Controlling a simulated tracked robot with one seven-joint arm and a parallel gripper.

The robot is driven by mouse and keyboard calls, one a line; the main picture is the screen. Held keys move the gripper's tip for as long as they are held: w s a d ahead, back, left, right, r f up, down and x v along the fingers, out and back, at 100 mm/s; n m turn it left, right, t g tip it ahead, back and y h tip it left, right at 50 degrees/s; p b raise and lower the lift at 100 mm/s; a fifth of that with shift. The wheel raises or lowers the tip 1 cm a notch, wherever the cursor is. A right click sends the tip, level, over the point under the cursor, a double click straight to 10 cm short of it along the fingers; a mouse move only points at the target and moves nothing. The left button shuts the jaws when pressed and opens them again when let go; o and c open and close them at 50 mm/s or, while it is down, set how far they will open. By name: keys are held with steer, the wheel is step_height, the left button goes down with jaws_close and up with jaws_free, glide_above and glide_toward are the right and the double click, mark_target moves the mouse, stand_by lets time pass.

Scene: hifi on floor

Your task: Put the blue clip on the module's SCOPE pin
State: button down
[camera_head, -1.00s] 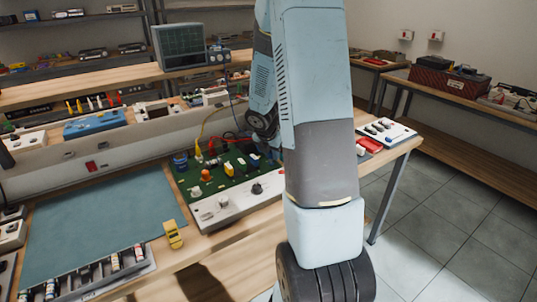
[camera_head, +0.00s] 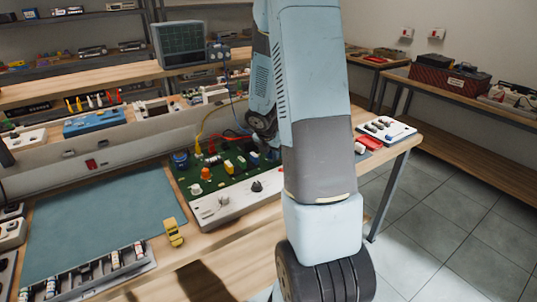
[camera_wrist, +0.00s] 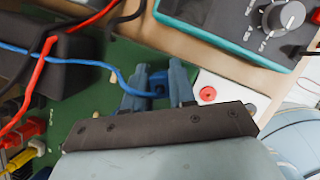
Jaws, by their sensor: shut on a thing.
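My gripper (camera_wrist: 157,76) shows in the wrist view, with its two blue-grey fingers closed on the blue clip (camera_wrist: 158,88). A blue wire (camera_wrist: 75,58) runs from the clip to the left. The clip is over or beside the green board (camera_wrist: 92,92); I cannot tell whether it touches anything there. The board, which looks like the module, also shows in the head view (camera_head: 197,178), with several coloured parts on it. I cannot pick out the SCOPE pin or read its label. In the head view my arm hides the fingers and clip.
A teal-edged meter with a knob (camera_wrist: 275,18) is close to the gripper at upper right. A white block with a red socket (camera_wrist: 210,93) is right of the fingers. A black block (camera_wrist: 45,75) and red wires (camera_wrist: 38,75) lie left. A yellow part (camera_head: 173,233) sits at the bench's front.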

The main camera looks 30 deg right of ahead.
steer(key=c, duration=0.8)
jaws_free()
steer(key=shift+c, duration=0.2)
steer(key=v, duration=1.3)
steer(key=shift+r, duration=0.35)
steer(key=shift+a, duration=0.1)
